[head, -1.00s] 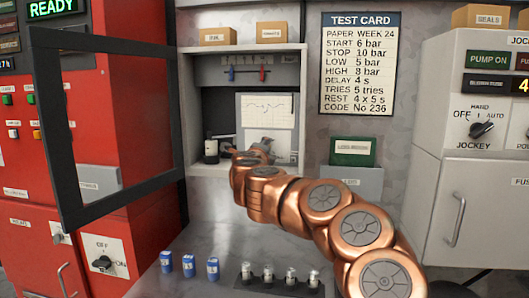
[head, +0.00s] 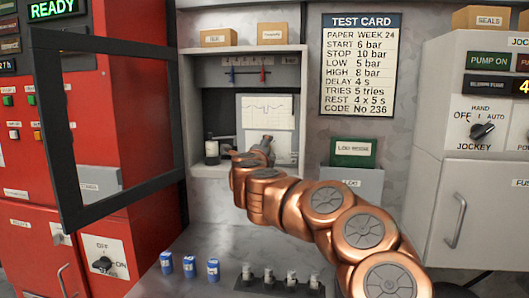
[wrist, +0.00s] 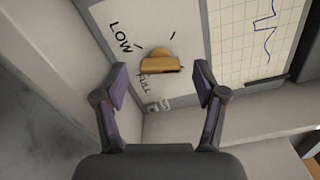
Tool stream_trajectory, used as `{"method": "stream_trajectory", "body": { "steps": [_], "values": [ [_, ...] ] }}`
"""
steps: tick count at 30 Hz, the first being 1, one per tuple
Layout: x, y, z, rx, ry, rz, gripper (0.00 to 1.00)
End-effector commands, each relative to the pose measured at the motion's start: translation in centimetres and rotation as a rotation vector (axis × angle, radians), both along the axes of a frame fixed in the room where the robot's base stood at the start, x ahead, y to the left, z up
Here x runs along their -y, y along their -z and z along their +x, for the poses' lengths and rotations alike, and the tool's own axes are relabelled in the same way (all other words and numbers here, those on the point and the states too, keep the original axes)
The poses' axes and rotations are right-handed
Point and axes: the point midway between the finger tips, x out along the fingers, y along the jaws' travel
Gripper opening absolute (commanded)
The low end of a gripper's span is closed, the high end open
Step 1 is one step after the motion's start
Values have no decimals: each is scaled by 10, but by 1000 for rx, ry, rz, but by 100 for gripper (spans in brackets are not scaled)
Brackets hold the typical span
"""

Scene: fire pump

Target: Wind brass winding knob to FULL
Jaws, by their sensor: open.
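The brass winding knob (wrist: 158,64) shows in the wrist view on a pale plate (wrist: 186,25), with the words LOW and FULL and short tick marks beside it. Its wing shape lies nearly level in that picture. My gripper (wrist: 160,88) is open, one finger to each side and a little below the knob, with nothing between the fingertips. I cannot tell how close the fingers are in depth.
The cabinet's black-framed door (head: 70,130) stands open on the left. Blue cells (head: 190,266) and a dark rack (head: 281,281) sit on the bench below. The chart and its pen are close right of the knob.

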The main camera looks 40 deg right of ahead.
Motion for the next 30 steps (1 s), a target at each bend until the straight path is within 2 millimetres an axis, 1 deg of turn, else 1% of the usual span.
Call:
{"method": "stream_trajectory", "body": {
  "steps": [8,18,21,25,30],
  "values": [
    [-27,-1,-18,1,-4,0,71],
    [-69,0,-45,-1,-8,-1,71],
    [-78,-1,-53,2,-3,-1,71],
    [-89,0,-60,1,-6,0,71],
    [-95,1,-64,-1,-4,0,71]
  ]
}}
